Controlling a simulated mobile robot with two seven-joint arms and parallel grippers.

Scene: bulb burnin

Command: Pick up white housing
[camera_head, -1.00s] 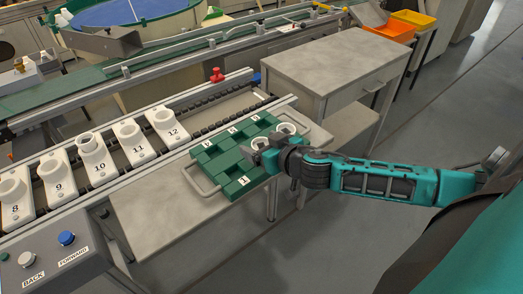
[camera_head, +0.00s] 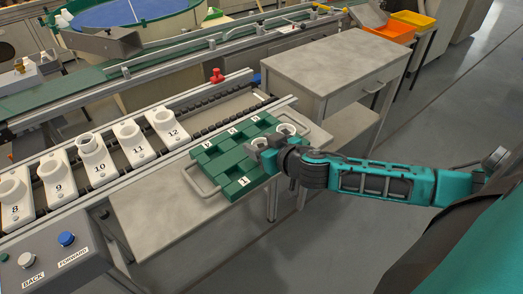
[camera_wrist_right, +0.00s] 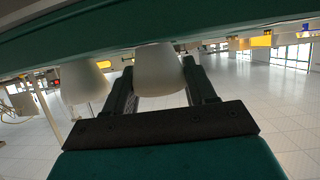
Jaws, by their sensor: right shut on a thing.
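A green tray (camera_head: 213,164) with numbered compartments sits on the bench beside the conveyor. Two white housings stand at its right end. One white housing (camera_head: 287,129) is just behind my right gripper. The other white housing (camera_head: 260,141) is at the fingers and partly hidden by them. My right gripper (camera_head: 263,155) reaches in from the right. In the right wrist view its two fingers are on either side of a white housing (camera_wrist_right: 160,70), shut on it. The second housing (camera_wrist_right: 83,82) stands to the left, outside the fingers. My left gripper is not in view.
White numbered holders (camera_head: 97,160) line the conveyor at left. A control box (camera_head: 55,262) with a blue and a white button is at the lower left. A grey cabinet (camera_head: 335,62) stands behind the tray. Orange and yellow bins (camera_head: 390,32) are farther back.

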